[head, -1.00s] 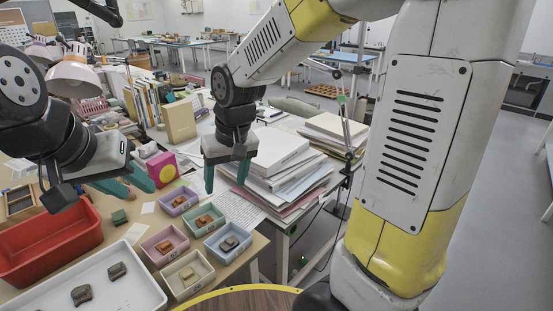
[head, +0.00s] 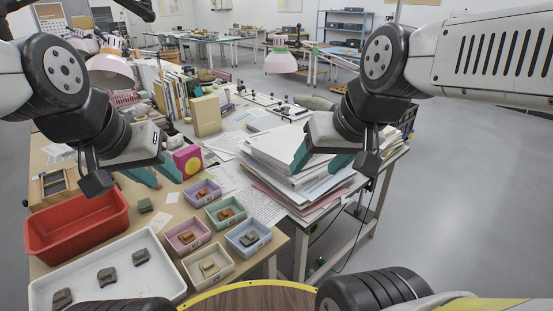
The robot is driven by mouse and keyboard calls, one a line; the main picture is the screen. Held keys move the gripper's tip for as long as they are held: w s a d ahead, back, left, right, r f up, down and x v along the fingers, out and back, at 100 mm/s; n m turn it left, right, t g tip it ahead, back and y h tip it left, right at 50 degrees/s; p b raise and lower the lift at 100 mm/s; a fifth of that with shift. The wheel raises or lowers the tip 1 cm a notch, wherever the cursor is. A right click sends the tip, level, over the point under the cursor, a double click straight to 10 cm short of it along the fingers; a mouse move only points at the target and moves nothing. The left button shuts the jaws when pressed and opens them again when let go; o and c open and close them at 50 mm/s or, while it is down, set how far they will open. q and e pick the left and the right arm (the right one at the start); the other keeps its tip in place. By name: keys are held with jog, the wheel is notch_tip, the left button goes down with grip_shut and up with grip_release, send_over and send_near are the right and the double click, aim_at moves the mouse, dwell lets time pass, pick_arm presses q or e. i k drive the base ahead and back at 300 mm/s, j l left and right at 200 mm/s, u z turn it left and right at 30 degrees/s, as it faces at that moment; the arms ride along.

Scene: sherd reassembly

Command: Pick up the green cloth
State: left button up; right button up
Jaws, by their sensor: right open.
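A small dark green piece (head: 146,205), which looks like a folded cloth, lies on the table between the red bin and the small trays. My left gripper (head: 166,182) is above the table, up and slightly right of the green piece in the head view. Its teal fingers are apart and nothing shows between them. My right gripper (head: 315,169) is in front of the paper stack, far right of the green piece. Its fingers are apart and empty. A duller grey-green lump (head: 313,102) lies at the back of the table, too small to identify.
A red bin (head: 75,228) and a white tray (head: 170,285) with sherds (head: 107,276) stand front left. Several small pastel trays (head: 248,236) hold sherds right of the green piece. A pink box (head: 188,160), books (head: 172,85) and a paper stack (head: 290,155) stand behind.

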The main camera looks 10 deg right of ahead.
aim_at(144, 206)
jog(key=u, duration=1.15)
